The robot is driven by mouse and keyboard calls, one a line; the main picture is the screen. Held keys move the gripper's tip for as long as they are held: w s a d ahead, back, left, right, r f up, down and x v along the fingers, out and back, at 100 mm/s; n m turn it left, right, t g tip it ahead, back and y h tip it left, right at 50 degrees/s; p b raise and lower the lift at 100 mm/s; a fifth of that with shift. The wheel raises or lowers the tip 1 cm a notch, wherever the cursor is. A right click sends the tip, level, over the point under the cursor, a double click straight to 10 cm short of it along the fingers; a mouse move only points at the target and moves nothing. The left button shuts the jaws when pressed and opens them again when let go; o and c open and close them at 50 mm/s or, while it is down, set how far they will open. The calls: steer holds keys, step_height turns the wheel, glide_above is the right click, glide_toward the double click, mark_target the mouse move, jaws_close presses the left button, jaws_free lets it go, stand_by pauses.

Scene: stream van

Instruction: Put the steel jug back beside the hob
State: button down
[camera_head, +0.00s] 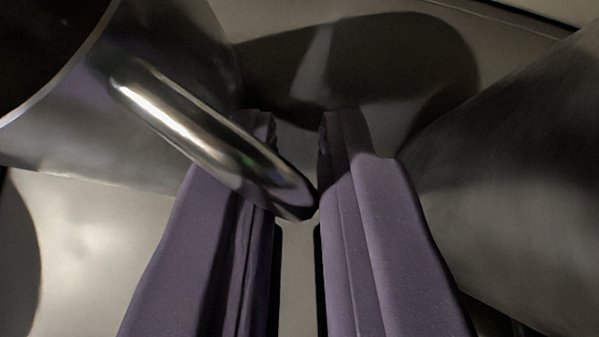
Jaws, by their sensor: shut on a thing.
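The steel jug (185,50) fills the upper left, with its dark open mouth at the corner. Its shiny bar handle (205,135) slants down to the right and its lower end lies between the purple fingers of my gripper (298,128). My gripper is shut on this handle, with the left finger partly behind it. The jug's far side is cut off by the picture's edge. I cannot tell whether the jug's base touches the surface below. The hob is not recognisable in this view.
A large grey metal body (520,170) stands close to the right finger and runs out of the picture. A grey surface (95,250) lies below, with a dark shadow across it beyond the fingertips. A dark edge crosses the top right.

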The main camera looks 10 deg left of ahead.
steer(key=c, duration=1.2)
jaws_free()
steer(key=shift+o, duration=0.2)
steer(key=shift+s+r+p, duration=0.15)
steer(key=shift+r+p, duration=0.15)
steer(key=p+v, duration=0.2)
steer(key=v, duration=0.9)
steer(key=shift+s, duration=0.25)
steer(key=shift+r, duration=0.1)
